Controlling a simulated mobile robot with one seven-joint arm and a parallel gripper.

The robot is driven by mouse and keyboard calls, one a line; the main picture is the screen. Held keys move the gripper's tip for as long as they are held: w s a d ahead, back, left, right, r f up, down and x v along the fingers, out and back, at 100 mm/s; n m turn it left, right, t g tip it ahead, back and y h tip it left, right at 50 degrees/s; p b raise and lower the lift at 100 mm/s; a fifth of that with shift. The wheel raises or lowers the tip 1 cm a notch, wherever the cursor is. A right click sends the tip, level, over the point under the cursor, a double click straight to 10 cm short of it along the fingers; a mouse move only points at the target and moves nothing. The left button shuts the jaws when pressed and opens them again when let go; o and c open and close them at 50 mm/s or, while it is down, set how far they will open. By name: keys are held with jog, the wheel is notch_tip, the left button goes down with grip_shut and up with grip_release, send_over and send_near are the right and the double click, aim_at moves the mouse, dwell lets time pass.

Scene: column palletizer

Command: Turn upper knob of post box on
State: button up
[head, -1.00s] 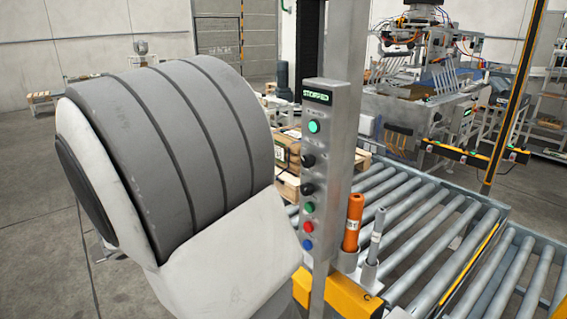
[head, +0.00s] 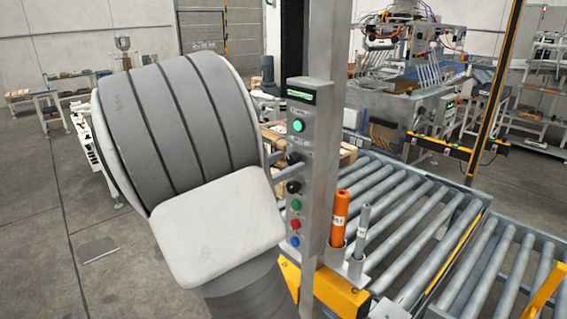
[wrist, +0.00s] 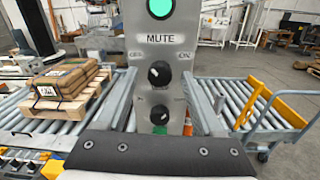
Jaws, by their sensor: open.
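The post box (head: 313,165) is a grey upright panel with a display, a green lit button and a column of controls. Its upper knob (wrist: 159,74), black with a small white mark tilted to the upper left, sits under the MUTE label; it shows partly hidden in the head view (head: 295,158). A lower black knob (wrist: 160,114) is below it, also seen in the head view (head: 293,187). My gripper (wrist: 160,78) is open, one finger on each side of the upper knob in the wrist view. I cannot tell whether either finger touches it.
Green, red and blue buttons (head: 295,224) are lower on the panel. An orange cylinder (head: 339,218) and a thin grey one (head: 362,225) stand right beside the post. A roller conveyor (head: 415,205) lies behind, with a loaded pallet (wrist: 68,92) left of the panel in the wrist view.

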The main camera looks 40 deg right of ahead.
grip_shut()
